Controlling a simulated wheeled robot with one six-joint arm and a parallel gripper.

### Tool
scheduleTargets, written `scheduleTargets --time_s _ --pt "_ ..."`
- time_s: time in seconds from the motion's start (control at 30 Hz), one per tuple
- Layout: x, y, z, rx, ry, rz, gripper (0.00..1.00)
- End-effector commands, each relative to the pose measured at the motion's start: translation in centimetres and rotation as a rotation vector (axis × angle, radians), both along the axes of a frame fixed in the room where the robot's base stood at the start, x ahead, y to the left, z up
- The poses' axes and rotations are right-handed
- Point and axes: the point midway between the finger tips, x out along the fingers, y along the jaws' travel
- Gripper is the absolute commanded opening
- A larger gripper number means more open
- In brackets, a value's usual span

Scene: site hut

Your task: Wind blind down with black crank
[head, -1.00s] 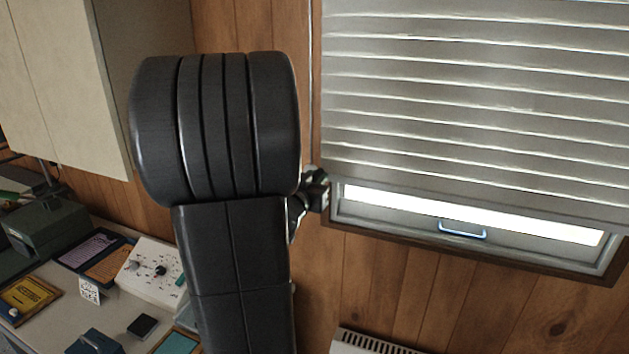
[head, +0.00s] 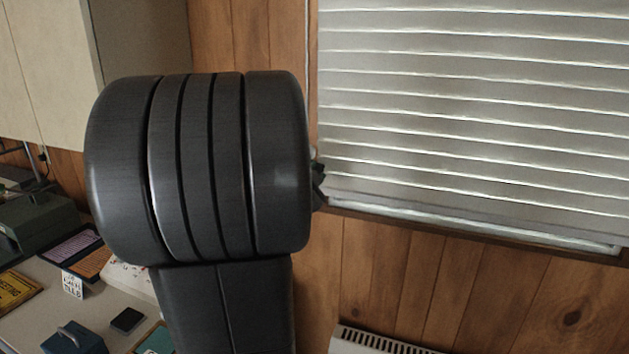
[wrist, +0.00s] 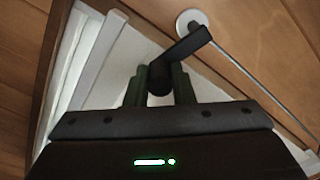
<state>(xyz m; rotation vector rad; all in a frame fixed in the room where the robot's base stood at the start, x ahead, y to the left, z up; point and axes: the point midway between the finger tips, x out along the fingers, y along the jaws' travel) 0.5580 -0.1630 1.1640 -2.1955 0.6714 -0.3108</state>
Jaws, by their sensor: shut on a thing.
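The pale slatted blind (head: 480,110) covers almost all of the window in the head view. Its bottom edge is close to the sill, with a narrow light strip of the window frame (head: 470,227) below it. In the wrist view, the black crank (wrist: 187,47) is a short angled arm with a round handle. My gripper (wrist: 160,80) is shut on that handle, one finger on each side. In the head view my own arm hides the crank and most of the gripper.
A round white wall mount (wrist: 191,20) with a thin rod is beside the crank. A white heater (head: 375,342) is below the window. A desk (head: 45,300) with several small items is at left, under a pale cabinet (head: 140,45).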

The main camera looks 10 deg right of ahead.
Motion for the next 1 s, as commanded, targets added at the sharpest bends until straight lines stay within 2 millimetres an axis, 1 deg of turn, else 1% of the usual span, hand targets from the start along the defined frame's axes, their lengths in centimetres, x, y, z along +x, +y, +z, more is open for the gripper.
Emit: scheduleTargets --time_s 0.03,0.2,0.4,0.63,1.0 --pt "0.01 0.05 -0.69 0.03 -0.02 -0.001 0.0" --pt "0.14 0.23 -1.16 0.118 -0.077 0.001 0.0" --pt "0.25 0.39 -1.42 0.184 -0.122 0.0 0.0" --pt "0.3 0.48 -1.49 0.217 -0.143 -0.001 0.0" --pt "0.29 0.49 -1.54 0.22 -0.144 -0.001 0.0"
